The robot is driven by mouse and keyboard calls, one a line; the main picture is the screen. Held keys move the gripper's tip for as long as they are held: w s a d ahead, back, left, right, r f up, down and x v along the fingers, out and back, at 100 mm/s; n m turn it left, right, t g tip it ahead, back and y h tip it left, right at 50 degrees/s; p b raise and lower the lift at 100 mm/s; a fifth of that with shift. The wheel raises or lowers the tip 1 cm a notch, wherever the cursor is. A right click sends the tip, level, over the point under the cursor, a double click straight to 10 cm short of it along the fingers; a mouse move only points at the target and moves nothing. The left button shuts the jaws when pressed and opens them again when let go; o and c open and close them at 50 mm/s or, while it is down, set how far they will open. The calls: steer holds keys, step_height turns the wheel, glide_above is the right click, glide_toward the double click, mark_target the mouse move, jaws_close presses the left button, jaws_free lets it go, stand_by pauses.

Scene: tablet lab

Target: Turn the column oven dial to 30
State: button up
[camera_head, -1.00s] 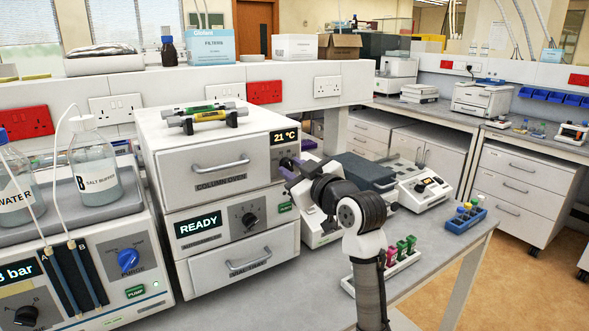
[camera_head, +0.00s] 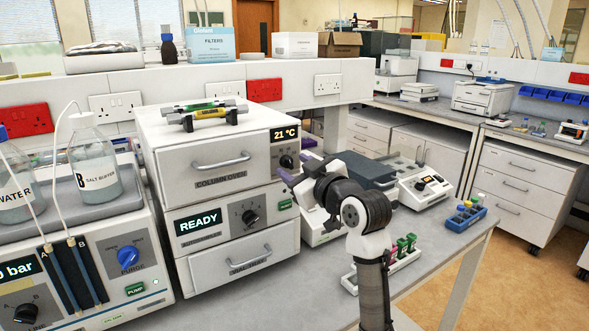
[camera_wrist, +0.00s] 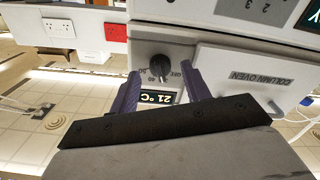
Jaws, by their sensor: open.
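The column oven (camera_head: 222,167) is the top unit of the white stack, and its display (camera_head: 284,135) reads 21 °C. Its black dial (camera_head: 287,161) is on the front panel below the display. My gripper (camera_head: 286,178) has purple fingers and is just below and in front of the dial in the head view. In the wrist view the picture is upside down. The dial (camera_wrist: 159,68) shows between the tips of my open gripper (camera_wrist: 160,72), with nothing held. I cannot tell whether a finger touches it. Some scale marks show, but the pointer's setting is unclear.
A lower unit reading READY (camera_head: 198,222) has a similar dial (camera_head: 250,217), below the oven. A pump with a blue knob (camera_head: 128,258) stands left. A tube rack (camera_head: 388,268) and a grey-lidded device (camera_head: 368,172) are right.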

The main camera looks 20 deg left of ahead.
steer(key=b+v, duration=0.4)
steer(key=v, duration=0.9)
